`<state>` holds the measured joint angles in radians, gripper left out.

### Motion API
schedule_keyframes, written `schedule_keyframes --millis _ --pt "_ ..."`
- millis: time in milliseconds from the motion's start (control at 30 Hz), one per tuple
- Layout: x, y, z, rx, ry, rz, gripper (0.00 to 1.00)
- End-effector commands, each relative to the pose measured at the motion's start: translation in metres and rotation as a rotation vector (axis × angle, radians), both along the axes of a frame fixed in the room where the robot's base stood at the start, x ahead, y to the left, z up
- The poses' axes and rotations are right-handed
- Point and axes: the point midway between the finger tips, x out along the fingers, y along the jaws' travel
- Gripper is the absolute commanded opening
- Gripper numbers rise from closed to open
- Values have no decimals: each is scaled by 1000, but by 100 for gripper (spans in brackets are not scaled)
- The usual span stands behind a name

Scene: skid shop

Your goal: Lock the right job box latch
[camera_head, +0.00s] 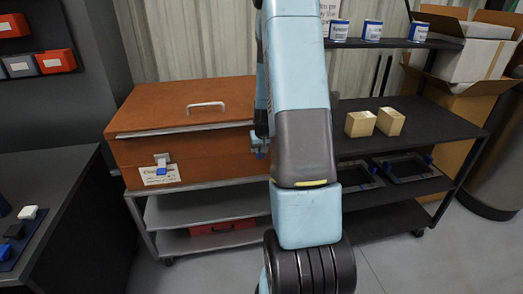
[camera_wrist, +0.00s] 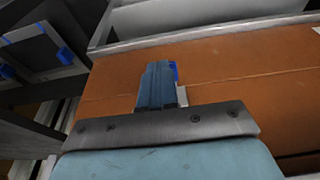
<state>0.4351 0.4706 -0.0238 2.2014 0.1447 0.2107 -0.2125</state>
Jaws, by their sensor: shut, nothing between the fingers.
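The orange-brown job box (camera_head: 205,150) stands on a shelf cart with its lid down. Its left latch (camera_head: 161,164), a pale plate with a blue tab, is on the front above a white label. The right latch is mostly hidden by my arm in the head view; a bit of blue (camera_head: 260,154) shows there. In the wrist view, my gripper (camera_wrist: 158,66) is shut and empty in front of the box face. The right latch's blue tab (camera_wrist: 174,70) and pale metal show just beside and behind the fingers. I cannot tell whether they touch.
A dark shelf cart (camera_head: 425,125) with two small tan boxes (camera_head: 375,122) stands right of the job box. A dark bench (camera_head: 50,185) is at the left. Cardboard boxes stand at the far right. Grey floor is clear in front.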

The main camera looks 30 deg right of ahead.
Motion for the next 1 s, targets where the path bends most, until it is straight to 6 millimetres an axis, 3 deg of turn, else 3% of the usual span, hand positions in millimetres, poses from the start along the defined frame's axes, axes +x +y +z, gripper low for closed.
schedule_keyframes --millis 200,1000 --pt "-4 4 -13 1 1 3 0" --pt "-4 2 4 0 0 2 0"
